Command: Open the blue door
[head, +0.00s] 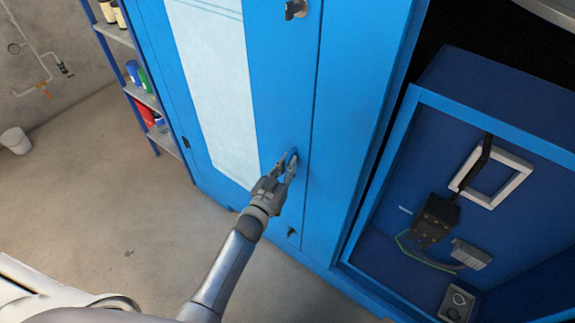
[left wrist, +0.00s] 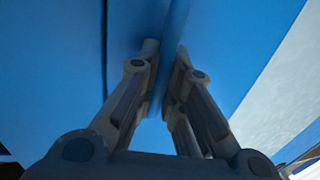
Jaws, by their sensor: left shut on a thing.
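The blue door (head: 277,100) is tall, with a pale window panel (head: 212,80) down its middle. It looks flush with the blue cabinet frame along the seam at its right edge. My left gripper (head: 289,163) is at the lower right of the door, shut on a blue handle (head: 292,156). In the left wrist view, the two fingers (left wrist: 165,62) lie on either side of the handle, which is partly hidden between them. My right gripper is in neither view.
Dark latches (head: 296,9) (head: 291,232) sit above and below the handle. An open blue compartment (head: 400,130) with electrical parts is at the right. A shelf (head: 145,97) with bottles and cans stands at the left, beyond the door. The concrete floor (head: 110,200) before the door is clear.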

